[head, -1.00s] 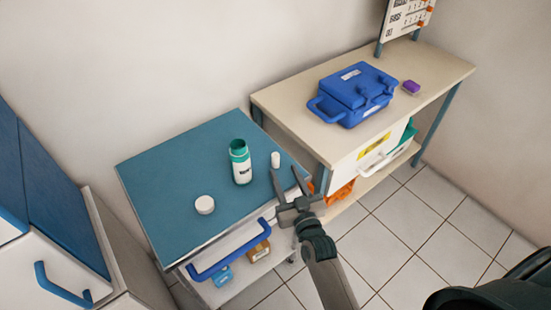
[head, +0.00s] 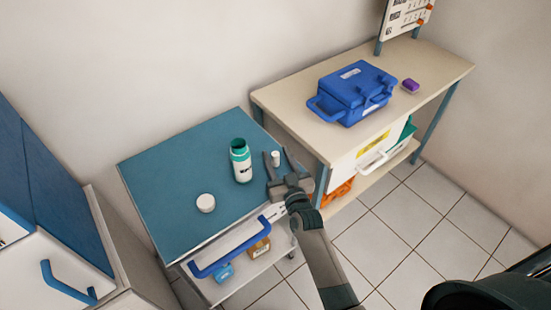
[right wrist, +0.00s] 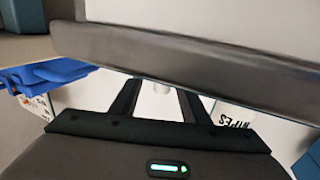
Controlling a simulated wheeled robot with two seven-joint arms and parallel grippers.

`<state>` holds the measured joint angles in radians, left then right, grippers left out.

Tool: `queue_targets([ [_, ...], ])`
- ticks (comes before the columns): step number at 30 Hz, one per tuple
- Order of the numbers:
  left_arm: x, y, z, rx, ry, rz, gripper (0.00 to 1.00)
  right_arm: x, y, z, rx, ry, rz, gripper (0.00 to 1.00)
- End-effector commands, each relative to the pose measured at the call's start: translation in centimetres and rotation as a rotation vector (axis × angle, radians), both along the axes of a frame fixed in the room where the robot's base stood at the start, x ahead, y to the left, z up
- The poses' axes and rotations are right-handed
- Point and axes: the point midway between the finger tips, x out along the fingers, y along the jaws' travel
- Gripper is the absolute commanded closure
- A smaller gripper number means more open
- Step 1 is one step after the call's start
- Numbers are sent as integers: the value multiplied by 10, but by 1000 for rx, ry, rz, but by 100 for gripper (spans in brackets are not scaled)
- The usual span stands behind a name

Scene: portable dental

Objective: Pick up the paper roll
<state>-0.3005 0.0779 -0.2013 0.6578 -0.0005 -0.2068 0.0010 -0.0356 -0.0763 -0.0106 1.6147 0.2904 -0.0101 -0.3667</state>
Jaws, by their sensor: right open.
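The paper roll (head: 275,158) looks like a small white upright cylinder on the blue top of the cart (head: 165,185), near its right back edge. My right gripper (head: 277,153) is open at the cart's right edge, with its two fingers pointing at the roll. In the head view the roll stands between the fingertips. I cannot tell whether either finger touches it. In the right wrist view a small pale shape, likely the roll (right wrist: 162,88), shows between the fingers, mostly cut off by a grey edge. My left gripper is not in view.
A white bottle with a green top (head: 240,163) stands just left of the roll. A round white lid (head: 205,203) lies farther left. A blue case (head: 354,92) and a purple block (head: 410,86) sit on the beige table (head: 285,95).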

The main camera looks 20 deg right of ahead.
Motion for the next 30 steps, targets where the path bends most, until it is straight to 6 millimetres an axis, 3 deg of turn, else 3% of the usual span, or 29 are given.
queue_targets([
  [9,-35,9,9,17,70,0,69,33,5,5,-1,-1,1,58],
  [15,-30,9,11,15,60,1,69,48,4,3,0,0,0,58],
  [21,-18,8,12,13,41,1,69,49,4,3,0,-1,0,58],
  [30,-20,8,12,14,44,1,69,49,4,3,0,0,0,58],
])
